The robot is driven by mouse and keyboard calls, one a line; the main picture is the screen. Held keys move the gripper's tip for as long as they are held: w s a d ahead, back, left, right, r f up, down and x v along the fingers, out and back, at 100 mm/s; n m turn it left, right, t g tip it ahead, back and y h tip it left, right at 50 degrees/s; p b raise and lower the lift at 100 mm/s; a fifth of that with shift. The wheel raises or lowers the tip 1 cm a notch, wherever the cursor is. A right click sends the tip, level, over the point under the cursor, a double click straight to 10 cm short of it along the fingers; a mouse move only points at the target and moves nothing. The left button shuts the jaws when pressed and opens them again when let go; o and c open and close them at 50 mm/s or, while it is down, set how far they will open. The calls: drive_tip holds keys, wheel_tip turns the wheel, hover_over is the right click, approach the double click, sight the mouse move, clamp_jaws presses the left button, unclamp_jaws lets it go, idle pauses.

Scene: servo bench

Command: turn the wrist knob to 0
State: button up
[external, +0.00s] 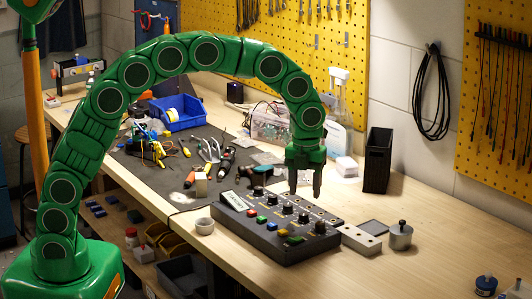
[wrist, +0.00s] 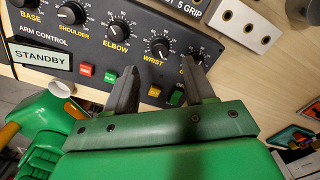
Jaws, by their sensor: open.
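The wrist knob (wrist: 159,47) is black, above the yellow word WRIST on the dark control box (external: 262,240), with a dial scale around it. Its pointer setting is too small to read. My gripper (wrist: 159,68) is open and empty. In the wrist view its two grey fingers reach over the panel, one on each side of the wrist knob's column, with the knob showing between and beyond the tips. In the external view my gripper (external: 305,190) points down above the box's knobs. The finger at right partly hides the last knob.
Knobs marked BASE, SHOULDER and ELBOW (wrist: 116,33) stand in the same row. Red (wrist: 86,70) and green buttons and a STANDBY plate (wrist: 41,56) are on the panel. A grey block with holes (external: 360,239) and a lidded metal pot (external: 400,236) stand at the box's right.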

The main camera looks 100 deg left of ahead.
sight(304, 214)
wheel_tip(304, 214, down, 7)
drive_tip(key=shift+r, duration=0.2)
clamp_jaws()
idle(0.4)
